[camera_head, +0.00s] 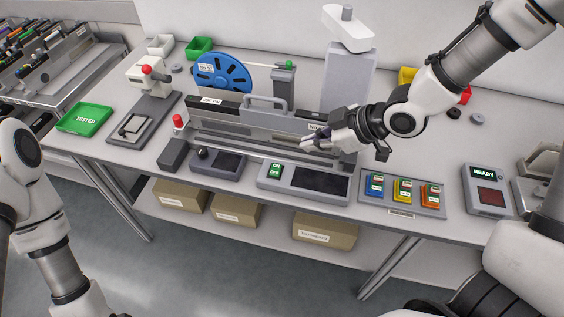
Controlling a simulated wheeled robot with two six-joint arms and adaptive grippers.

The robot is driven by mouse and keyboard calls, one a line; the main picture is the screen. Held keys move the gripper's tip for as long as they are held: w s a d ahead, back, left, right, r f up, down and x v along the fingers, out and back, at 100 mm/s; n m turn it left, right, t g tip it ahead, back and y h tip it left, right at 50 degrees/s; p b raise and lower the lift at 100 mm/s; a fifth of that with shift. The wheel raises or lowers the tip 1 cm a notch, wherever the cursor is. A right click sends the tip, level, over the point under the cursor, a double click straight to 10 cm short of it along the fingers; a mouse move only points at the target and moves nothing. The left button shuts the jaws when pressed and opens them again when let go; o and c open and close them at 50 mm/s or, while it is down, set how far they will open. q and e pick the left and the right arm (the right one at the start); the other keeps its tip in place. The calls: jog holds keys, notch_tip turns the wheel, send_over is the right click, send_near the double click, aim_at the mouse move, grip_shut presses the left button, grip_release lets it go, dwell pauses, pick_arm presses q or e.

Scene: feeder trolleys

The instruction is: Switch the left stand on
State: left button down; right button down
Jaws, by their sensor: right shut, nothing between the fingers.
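A long grey stand (247,140) with a handle and a blue reel (222,73) stands on the middle of the bench. On the panel at its front is a green switch (275,171) with white lettering that seems to read ON, left of a dark screen (320,180). A second panel (218,160) with a black knob (201,153) sits to its left. My right gripper (306,143) is shut and empty, above and right of the green switch, in front of the stand's right half. My left arm shows at the left edge; its gripper is out of view.
A green TESTED tray (84,119) and a press with a red knob (147,70) stand at the left. Blue, yellow and orange blocks sit on a grey tray (401,205) at the right, beside a READY box (485,190). Cardboard boxes (325,230) lie below.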

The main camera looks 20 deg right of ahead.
jog(key=p, duration=0.1)
send_over(272, 164)
jog(key=s+d, duration=0.1)
jog(key=s, duration=0.2)
jog(key=f, duration=0.7)
jog(key=shift+w+d, duration=0.15)
jog(key=shift+w, duration=0.05)
jog(key=f, duration=0.3)
jog(key=shift+w+d+f+p, duration=0.25)
jog(key=shift+w+f+p, duration=0.05)
jog(key=shift+d+f, duration=0.1)
jog(key=shift+f, duration=0.15)
